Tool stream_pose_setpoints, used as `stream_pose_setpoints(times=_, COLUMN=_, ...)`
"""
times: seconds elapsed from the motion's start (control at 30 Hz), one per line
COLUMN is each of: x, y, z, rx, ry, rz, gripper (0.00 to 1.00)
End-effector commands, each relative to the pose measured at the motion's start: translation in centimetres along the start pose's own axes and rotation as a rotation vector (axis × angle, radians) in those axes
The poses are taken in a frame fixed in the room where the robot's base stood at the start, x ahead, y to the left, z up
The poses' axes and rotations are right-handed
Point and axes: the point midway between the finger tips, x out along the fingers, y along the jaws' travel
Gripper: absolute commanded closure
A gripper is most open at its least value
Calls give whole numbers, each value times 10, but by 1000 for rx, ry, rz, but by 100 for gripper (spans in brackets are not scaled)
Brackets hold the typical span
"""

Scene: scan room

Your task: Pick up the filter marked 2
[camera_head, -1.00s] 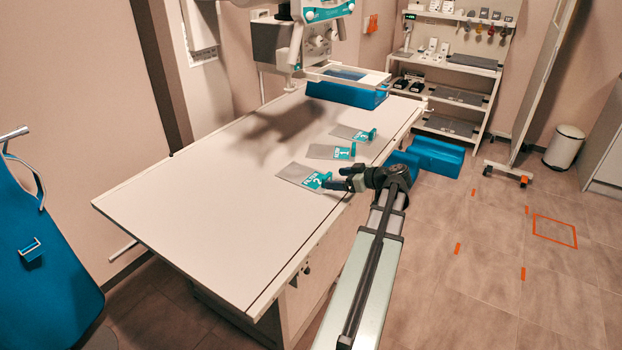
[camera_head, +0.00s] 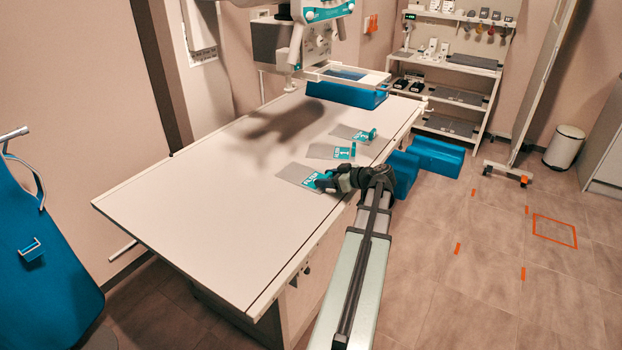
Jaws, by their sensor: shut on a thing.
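The filter marked 2 (camera_head: 296,175) is a flat grey plate with a teal label end, the nearest of three such filters on the white table (camera_head: 210,220). My gripper (camera_head: 325,181) is at its teal end, shut on it and covering the numeral and most of the label. The plate appears to lie on or very close to the table top; I cannot tell if it is lifted. The filter marked 1 (camera_head: 322,151) lies just behind it. A third filter (camera_head: 346,132) lies farther back, its mark too small to read.
A blue tray (camera_head: 345,94) sits at the table's far end beneath the X-ray head (camera_head: 318,14). Blue blocks (camera_head: 437,157) stand on the floor right of the table. Shelves (camera_head: 450,90) stand at the back. The table's near left is clear.

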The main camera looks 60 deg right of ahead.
Motion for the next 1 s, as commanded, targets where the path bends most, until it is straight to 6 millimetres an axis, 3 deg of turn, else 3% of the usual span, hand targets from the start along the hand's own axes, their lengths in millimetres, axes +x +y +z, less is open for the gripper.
stream_pose_setpoints(times=0.23, x=0, y=0, z=0, rx=0, ry=0, rz=0, gripper=75)
stream_pose_setpoints(times=0.63, x=-3, y=0, z=-8, rx=-1, ry=0, rz=0, gripper=76)
stream_pose_setpoints(times=1.0, x=-24, y=0, z=-58, rx=-2, ry=2, rz=1, gripper=76)
